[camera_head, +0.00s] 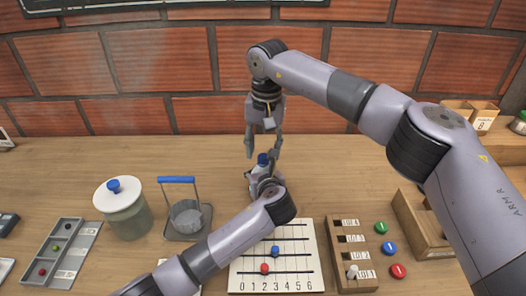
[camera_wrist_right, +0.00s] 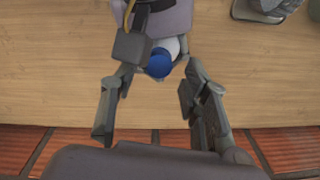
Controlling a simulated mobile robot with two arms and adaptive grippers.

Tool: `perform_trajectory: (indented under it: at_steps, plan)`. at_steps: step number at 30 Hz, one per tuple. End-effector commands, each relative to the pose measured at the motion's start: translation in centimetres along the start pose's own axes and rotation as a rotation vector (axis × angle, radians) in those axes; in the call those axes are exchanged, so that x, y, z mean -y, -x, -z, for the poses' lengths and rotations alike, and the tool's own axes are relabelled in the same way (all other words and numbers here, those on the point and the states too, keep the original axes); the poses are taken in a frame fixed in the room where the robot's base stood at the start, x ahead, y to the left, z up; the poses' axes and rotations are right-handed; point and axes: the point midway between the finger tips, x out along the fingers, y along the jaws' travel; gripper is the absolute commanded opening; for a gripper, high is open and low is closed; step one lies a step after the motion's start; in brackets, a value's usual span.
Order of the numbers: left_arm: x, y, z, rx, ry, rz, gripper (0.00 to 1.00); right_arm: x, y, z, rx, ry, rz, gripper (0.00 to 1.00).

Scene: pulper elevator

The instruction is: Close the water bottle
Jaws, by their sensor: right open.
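The water bottle (camera_head: 256,171) is small and pale and stands near the middle of the table, partly hidden by my left gripper. Its blue cap (camera_head: 263,159) is at the top; I cannot tell how firmly it sits. My left gripper (camera_head: 260,178) closes around the bottle from the front. My right gripper (camera_head: 263,152) points down from above, open, with its fingertips apart on either side of the cap. In the right wrist view, the blue cap (camera_wrist_right: 158,63) lies between the open fingers of my right gripper (camera_wrist_right: 160,80), with the pale bottle (camera_wrist_right: 171,46) behind it.
A counting board (camera_head: 290,284) with two beads lies in front. To its right are a slotted block (camera_head: 351,240) and several coloured buttons (camera_head: 389,248). A lidded jar (camera_head: 128,217), a blue-handled basket (camera_head: 188,217) and a grey tray (camera_head: 90,228) stand left. A brick wall closes the back.

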Motion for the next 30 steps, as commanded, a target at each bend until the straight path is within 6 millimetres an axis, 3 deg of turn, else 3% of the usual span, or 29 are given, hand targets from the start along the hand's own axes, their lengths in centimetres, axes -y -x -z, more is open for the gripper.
perform_trajectory:
  at_steps: [6, 14, 22, 30]
  plan:
    - [0.0, 0.0, -0.1, 0.002, 0.000, 0.000, 0.00, -0.1, 2.6, 0.1, -0.002, -0.001, 0.000, 0.42]
    - [0.0, 0.0, -0.1, 0.002, 0.001, 0.000, 0.00, -0.1, 2.8, 0.0, 0.000, 0.001, 0.000, 0.40]
    - [0.0, 0.0, -0.1, 0.002, 0.000, 0.000, 0.00, -0.2, 5.8, 0.0, 0.005, 0.149, 0.013, 0.40]
    - [0.0, 0.0, -0.1, 0.002, 0.001, 0.000, 0.00, -0.2, 6.3, 0.0, 0.007, 0.175, 0.013, 0.40]
